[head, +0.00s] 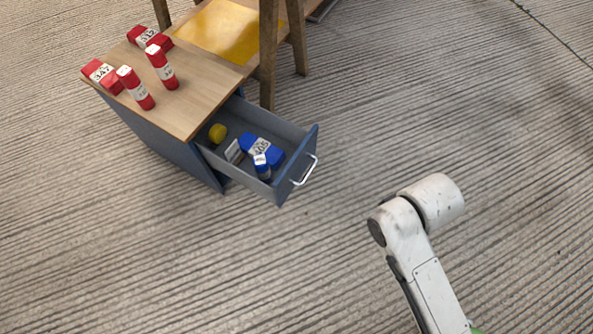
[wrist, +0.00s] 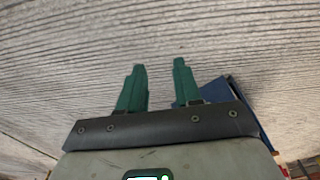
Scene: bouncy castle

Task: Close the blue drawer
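The blue drawer (head: 284,183) is pulled well out of the blue cabinet (head: 165,138) with the wooden top, its silver handle (head: 305,170) on the front. Inside it lie a blue box (head: 262,147) labelled 405, a smaller blue and white container (head: 262,166), a grey-white item (head: 234,152) and a yellow ball (head: 217,132). In the wrist view my gripper (wrist: 159,66) has its two green fingers apart with nothing between them. A blue surface (wrist: 220,90) shows behind the right finger; I cannot tell if it is the drawer. In the head view my gripper is not visible.
Several red containers (head: 136,88) stand or lie on the wooden top (head: 190,97). A wooden-legged piece with a yellow panel (head: 215,30) stands behind, one leg (head: 268,60) close to the drawer's back side. The striped floor between the drawer and my arm is clear.

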